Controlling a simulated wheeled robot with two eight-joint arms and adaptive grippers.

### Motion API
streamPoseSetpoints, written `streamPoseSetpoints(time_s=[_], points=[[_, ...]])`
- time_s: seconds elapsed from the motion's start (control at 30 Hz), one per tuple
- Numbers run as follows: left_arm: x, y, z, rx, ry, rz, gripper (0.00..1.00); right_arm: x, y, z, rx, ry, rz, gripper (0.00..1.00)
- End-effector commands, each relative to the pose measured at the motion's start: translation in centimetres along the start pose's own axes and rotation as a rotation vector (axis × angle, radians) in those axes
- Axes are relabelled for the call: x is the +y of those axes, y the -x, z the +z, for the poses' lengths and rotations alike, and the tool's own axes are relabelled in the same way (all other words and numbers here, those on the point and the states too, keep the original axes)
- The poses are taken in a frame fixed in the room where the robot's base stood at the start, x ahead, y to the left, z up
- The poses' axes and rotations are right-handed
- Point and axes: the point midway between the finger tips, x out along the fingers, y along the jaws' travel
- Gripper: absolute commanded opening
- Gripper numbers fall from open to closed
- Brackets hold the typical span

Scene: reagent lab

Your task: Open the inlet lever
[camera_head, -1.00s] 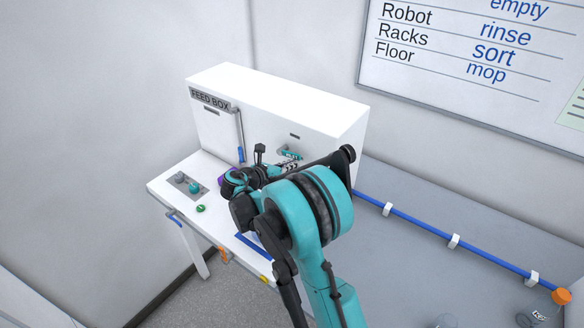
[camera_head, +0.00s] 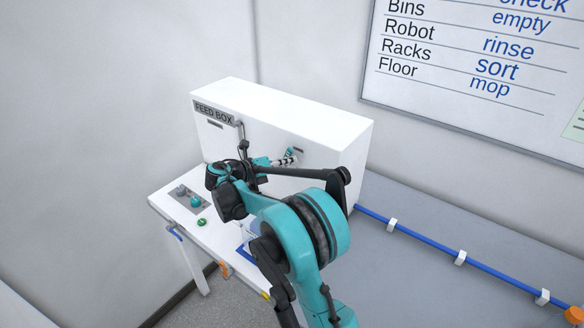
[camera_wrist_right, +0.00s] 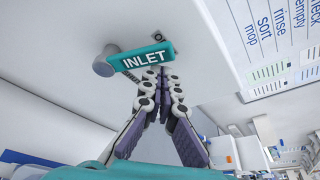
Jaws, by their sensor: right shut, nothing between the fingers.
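The inlet lever (camera_wrist_right: 142,59) is a teal bar labelled INLET, joined to a grey round pivot on the feed box's white front. In the head view its teal part (camera_head: 290,153) shows small and slanted, partly behind my fingers. My right gripper (camera_head: 287,161) is in front of the box at lever height. In the right wrist view my right gripper (camera_wrist_right: 161,72) has its fingertips together, empty, just under the bar's right part. Whether they touch the bar is unclear. My left gripper is out of view.
The feed box (camera_head: 345,150) stands on a white table with a panel of knobs (camera_head: 190,198) and a green button (camera_head: 202,222) at left. A grey handle (camera_head: 241,135) is on the box front. A blue rail (camera_head: 410,230) runs along the grey surface at right.

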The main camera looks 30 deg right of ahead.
Motion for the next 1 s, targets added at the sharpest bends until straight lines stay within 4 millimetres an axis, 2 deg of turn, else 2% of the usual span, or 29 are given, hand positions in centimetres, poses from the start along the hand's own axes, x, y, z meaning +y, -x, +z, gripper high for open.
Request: streamPoseSetpoints(time_s=[0.4,1.0], points=[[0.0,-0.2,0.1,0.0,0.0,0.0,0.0,0.8,0.7,2.0,0.0,-0.001,0.0,0.0],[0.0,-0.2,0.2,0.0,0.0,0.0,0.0,1.5,1.1,3.0,-0.007,-0.001,0.003,0.0]])
